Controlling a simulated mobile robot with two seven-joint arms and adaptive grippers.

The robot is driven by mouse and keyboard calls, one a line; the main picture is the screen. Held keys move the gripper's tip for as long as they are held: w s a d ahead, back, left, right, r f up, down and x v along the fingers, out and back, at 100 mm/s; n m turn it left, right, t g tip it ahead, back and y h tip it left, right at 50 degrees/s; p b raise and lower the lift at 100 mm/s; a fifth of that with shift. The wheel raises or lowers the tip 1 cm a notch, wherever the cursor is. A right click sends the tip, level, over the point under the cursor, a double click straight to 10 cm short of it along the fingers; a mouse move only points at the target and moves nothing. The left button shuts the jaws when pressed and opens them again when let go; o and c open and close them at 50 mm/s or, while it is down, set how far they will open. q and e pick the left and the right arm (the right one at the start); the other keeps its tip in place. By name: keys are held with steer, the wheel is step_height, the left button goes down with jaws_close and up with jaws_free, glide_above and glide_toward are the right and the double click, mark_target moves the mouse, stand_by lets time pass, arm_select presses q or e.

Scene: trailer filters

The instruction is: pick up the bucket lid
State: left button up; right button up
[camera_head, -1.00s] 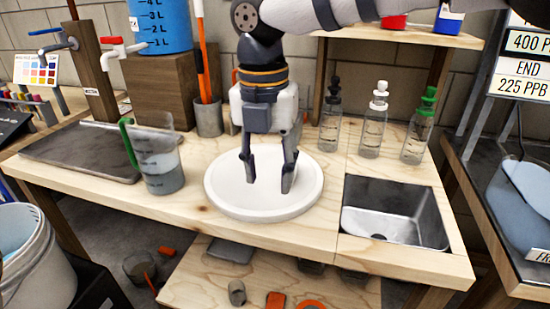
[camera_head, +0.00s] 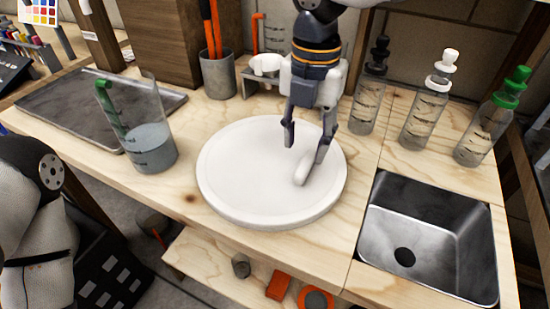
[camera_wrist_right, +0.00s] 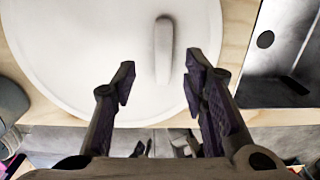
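The white round bucket lid (camera_head: 240,165) lies flat on the wooden table between the measuring pitcher and the sink. A raised white bar handle (camera_head: 302,170) stands on its right part. My right gripper (camera_head: 305,150) is open and empty over the right side of the lid, close to the handle. In the right wrist view, the lid (camera_wrist_right: 80,50) fills the upper left and the handle (camera_wrist_right: 164,50) shows ahead of the gap between the open fingers (camera_wrist_right: 160,75). I cannot tell the exact height of the fingertips. My left gripper is not seen.
A pitcher (camera_head: 150,140) with grey liquid stands left of the lid. A steel sink (camera_head: 430,240) lies to the right. Several dropper bottles (camera_head: 425,110) and a grey cup with orange tools (camera_head: 218,75) stand behind. My left arm fills the lower left corner.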

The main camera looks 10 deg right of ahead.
mark_target(306, 162)
steer(key=f, duration=0.4)
steer(key=shift+s+d+f, duration=0.1)
steer(key=shift+d+f, duration=0.1)
steer(key=shift+f, duration=0.1)
steer(key=shift+r, duration=0.1)
jaws_close()
